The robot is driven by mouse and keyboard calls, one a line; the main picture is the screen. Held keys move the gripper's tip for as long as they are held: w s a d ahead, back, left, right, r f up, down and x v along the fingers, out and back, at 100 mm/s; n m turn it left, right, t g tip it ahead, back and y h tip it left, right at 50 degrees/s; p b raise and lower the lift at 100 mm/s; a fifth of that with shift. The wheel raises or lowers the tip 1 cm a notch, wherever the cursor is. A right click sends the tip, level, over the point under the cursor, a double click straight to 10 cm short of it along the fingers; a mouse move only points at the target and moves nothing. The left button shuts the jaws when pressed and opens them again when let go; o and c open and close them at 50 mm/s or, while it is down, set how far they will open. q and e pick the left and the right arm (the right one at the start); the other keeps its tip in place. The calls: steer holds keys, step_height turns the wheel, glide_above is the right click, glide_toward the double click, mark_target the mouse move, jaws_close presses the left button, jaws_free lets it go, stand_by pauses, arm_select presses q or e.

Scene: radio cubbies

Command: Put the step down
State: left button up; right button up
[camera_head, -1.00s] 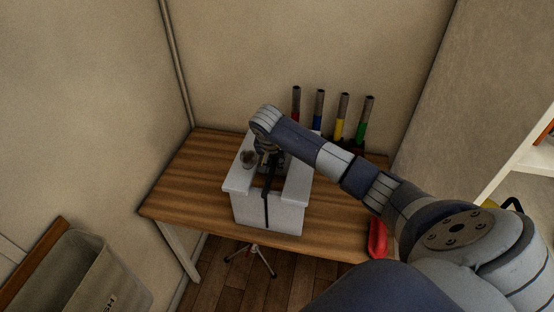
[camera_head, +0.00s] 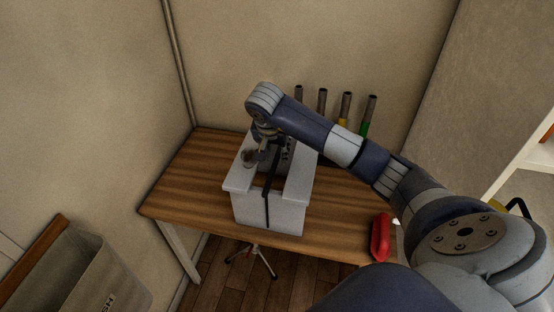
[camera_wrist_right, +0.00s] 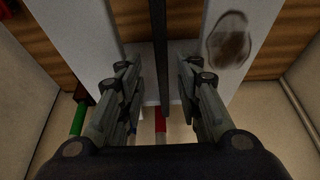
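The step (camera_head: 268,215) is a pale grey, blocky piece with two raised sides and a dark strip (camera_head: 268,190) along its middle. It appears to rest upright on the wooden table (camera_head: 190,180). My right gripper (camera_head: 268,138) is above the back part of the step. In the right wrist view my right gripper (camera_wrist_right: 158,78) is open, its fingers spread on either side of the dark strip (camera_wrist_right: 159,50); nothing is gripped. The step's pale sides (camera_wrist_right: 85,35) show left and right of it there, the right one with a dark round stain. My left gripper is out of view.
Several upright tubes with coloured bands, one green (camera_head: 365,128), stand at the table's back against the wall. A red object (camera_head: 380,238) is at the table's right front edge. A grey bin (camera_head: 75,275) is at lower left. The table's left end is bare.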

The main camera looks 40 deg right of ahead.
steer(key=shift+b+v, duration=0.35)
steer(key=shift+v, duration=2.3)
